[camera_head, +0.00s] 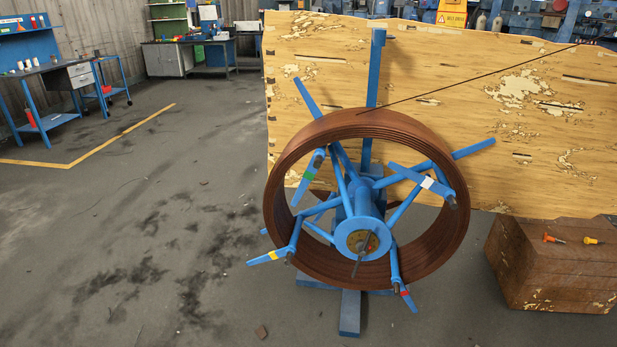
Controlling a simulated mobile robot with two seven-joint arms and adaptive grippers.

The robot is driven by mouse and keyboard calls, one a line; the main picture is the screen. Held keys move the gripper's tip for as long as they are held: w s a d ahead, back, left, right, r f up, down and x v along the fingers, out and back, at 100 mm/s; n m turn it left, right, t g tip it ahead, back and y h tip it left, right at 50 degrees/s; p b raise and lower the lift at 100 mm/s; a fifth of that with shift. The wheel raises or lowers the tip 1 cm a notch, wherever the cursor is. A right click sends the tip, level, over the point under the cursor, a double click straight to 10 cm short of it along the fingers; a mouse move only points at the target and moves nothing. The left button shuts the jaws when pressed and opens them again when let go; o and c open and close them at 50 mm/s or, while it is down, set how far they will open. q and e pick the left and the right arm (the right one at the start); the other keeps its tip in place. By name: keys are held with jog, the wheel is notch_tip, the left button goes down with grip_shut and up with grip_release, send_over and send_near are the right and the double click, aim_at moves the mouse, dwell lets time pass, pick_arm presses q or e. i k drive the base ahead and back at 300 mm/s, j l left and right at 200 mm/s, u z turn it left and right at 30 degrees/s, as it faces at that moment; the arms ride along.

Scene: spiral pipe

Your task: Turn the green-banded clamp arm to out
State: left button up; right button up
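A blue reel stand carries a brown coil of pipe (450,235) around a blue hub (362,237) on a floor stand (349,315). The green-banded clamp arm (302,190) is at the upper left of the reel's front. It slants down and left from its dark pivot near the coil's inner edge, its lower tip close to the coil's left side. Other clamp arms have a white band (427,182) at right, a yellow band (273,256) at lower left and a red band (404,292) at the bottom. Neither of my grippers is in view.
A large worn yellow board (540,130) stands behind the reel, with a thin dark rod across it. A brown box (550,270) with two orange-handled tools (592,240) is at right. Workbenches (52,92) are far left. The floor left of the reel is mostly open.

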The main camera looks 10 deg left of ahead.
aim_at(310, 174)
jog(key=i+j+z, duration=0.45)
jog(key=i+j, duration=0.3)
jog(key=j, duration=0.1)
